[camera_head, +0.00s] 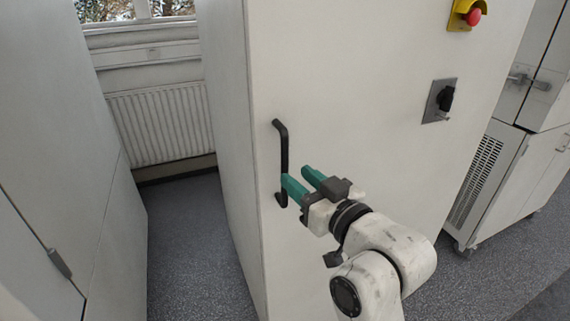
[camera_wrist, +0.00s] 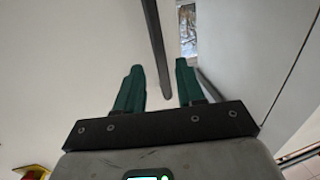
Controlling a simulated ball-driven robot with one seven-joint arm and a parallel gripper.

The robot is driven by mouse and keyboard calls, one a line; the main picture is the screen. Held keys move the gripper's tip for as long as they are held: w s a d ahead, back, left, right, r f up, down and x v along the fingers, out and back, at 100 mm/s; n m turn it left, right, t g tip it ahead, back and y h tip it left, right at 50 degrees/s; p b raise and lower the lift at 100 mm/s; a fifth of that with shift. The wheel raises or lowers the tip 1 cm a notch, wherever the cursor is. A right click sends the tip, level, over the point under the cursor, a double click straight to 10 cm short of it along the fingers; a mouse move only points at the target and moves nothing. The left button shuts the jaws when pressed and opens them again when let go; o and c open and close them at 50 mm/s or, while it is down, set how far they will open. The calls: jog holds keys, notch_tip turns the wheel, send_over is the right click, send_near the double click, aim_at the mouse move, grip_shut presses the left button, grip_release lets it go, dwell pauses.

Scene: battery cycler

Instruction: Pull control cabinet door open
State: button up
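The control cabinet door (camera_head: 350,70) is a tall off-white panel and looks closed. Its black vertical bar handle (camera_head: 284,150) is near the door's left edge. My gripper (camera_head: 296,175) has two green fingers and is at the handle's lower part. One finger overlaps the handle in the head view and partly hides it. In the wrist view, the dark handle (camera_wrist: 157,45) runs down between the two spread fingertips (camera_wrist: 160,68). The gripper is open, with gaps beside the bar. I cannot tell whether either finger touches it.
A yellow box with a red emergency button (camera_head: 473,17) and a black rotary switch (camera_head: 445,98) are on the door. Another white cabinet (camera_head: 60,150) stands at left, with free floor (camera_head: 190,250) between. A radiator (camera_head: 160,125) is behind. A wheeled unit (camera_head: 495,190) stands at right.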

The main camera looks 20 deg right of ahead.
aim_at(287, 169)
jog(key=shift+w+a+p, duration=0.1)
jog(key=shift+w+a, duration=0.1)
jog(key=shift+w, duration=0.7)
jog(key=shift+w+a+p, duration=0.15)
jog(key=shift+w, duration=0.8)
jog(key=shift+w+a+p, duration=0.1)
jog(key=shift+w+a, duration=0.1)
jog(key=shift+w, duration=0.7)
grip_shut()
